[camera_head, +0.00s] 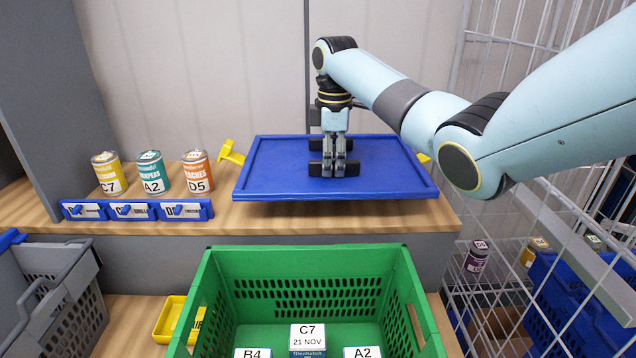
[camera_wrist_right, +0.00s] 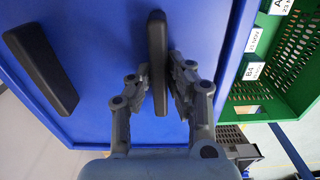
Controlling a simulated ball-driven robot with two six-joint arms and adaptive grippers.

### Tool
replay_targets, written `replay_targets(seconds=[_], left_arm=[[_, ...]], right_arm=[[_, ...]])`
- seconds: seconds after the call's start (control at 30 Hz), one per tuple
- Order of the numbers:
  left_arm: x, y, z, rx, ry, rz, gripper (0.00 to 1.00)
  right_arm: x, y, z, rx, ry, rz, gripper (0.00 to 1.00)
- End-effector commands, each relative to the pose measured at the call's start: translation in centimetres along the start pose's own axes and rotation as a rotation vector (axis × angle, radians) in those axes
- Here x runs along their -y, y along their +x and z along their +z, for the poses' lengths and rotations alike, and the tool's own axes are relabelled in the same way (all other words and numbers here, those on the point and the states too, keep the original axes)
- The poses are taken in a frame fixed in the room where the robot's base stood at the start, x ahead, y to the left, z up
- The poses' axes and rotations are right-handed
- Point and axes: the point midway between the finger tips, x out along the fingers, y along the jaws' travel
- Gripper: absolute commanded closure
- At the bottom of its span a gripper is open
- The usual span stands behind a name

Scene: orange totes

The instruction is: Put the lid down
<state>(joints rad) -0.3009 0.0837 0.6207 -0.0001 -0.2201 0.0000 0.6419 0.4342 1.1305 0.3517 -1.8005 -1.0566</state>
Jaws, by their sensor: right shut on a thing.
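The blue lid (camera_head: 280,185) is a flat rectangular panel with a raised rim, at the wooden shelf behind the green crate. It has two dark bar handles on top. My right gripper (camera_head: 334,170) points down over the lid's middle and is shut on the nearer handle. In the right wrist view the fingers (camera_wrist_right: 158,90) close on one black handle (camera_wrist_right: 157,40), and the other handle (camera_wrist_right: 42,68) is free. A shadow shows under the lid's front edge; I cannot tell whether the lid touches the shelf. My left gripper is not in view.
A green crate (camera_head: 310,255) with labelled boxes stands in front. Several cans, including a teal can (camera_head: 151,173), stand left on the shelf behind blue label holders (camera_head: 135,210). A yellow piece (camera_head: 230,152) is by the lid's left edge. A wire cage (camera_head: 500,230) is right.

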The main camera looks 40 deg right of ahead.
Motion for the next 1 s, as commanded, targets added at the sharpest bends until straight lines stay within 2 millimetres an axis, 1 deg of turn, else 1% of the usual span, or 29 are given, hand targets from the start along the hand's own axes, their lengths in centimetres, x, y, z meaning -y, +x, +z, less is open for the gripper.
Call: replay_targets(seconds=[0.1, 0.17, 0.4, 0.5, 0.63, 0.67, 0.83, 1.0], left_arm=[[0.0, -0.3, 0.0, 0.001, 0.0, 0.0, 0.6], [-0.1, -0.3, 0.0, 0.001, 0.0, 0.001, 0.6], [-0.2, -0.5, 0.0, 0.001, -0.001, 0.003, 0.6], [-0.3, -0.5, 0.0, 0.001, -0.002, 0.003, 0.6], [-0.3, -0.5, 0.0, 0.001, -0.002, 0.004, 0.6], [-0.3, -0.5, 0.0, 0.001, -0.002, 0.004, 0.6], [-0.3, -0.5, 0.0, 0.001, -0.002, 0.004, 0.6], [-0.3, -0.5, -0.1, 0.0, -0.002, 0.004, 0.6]], right_arm=[[0.0, 1.5, -0.1, 0.0, 0.0, 0.001, 1.0], [0.0, 2.0, -0.1, -0.001, -0.001, 0.001, 1.0], [0.1, 5.4, 0.0, 0.0, 0.0, 0.0, 1.0], [0.0, 5.8, -0.1, -0.001, -0.001, 0.003, 1.0], [0.0, 5.8, -0.1, 0.0, -0.001, 0.003, 1.0], [0.1, 5.8, 0.0, 0.0, -0.001, 0.001, 0.83], [0.1, 5.8, 0.0, 0.0, -0.001, 0.001, 0.61], [0.1, 5.8, 0.0, 0.0, -0.001, 0.001, 0.61]])
